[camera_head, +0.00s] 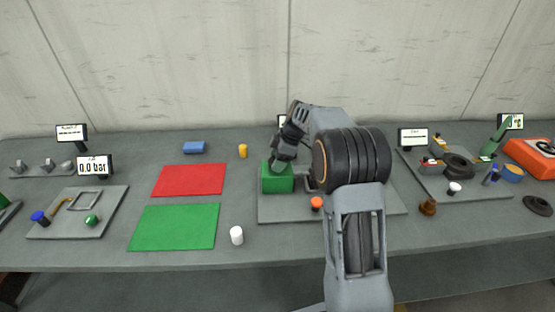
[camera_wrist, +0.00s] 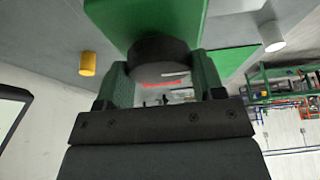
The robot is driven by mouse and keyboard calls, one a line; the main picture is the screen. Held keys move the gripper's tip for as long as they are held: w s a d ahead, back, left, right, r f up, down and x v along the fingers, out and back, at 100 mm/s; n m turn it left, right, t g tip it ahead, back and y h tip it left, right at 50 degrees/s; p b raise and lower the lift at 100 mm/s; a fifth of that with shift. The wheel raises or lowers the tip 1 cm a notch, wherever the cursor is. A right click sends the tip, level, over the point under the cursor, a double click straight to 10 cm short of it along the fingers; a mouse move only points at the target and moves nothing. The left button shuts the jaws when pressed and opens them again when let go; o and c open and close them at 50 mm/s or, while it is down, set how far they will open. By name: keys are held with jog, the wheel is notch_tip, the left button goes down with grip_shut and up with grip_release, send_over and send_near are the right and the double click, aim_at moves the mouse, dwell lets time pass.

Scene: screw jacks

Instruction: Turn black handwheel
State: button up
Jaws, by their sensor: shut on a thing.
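The green block (camera_head: 277,180) of a screw jack stands on a grey plate in the middle of the table. My gripper (camera_head: 280,160) is at its upper back side, with my arm hiding much of the plate to the right. In the wrist view, the black handwheel (camera_wrist: 158,50) sits against the green block (camera_wrist: 140,14). My gripper (camera_wrist: 162,80) has one finger on each side of the handwheel and is shut on it. In the head view, the handwheel is hidden or cannot be told from the dark gripper.
An orange knob (camera_head: 316,203) is on the plate (camera_head: 285,215) near my arm. A white cylinder (camera_head: 237,235), a yellow cylinder (camera_head: 243,150), a blue block (camera_head: 194,147), and red (camera_head: 188,180) and green mats (camera_head: 174,227) lie left. Other plates with fittings stand at both sides.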

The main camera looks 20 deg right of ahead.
jog(key=shift+m, duration=0.3)
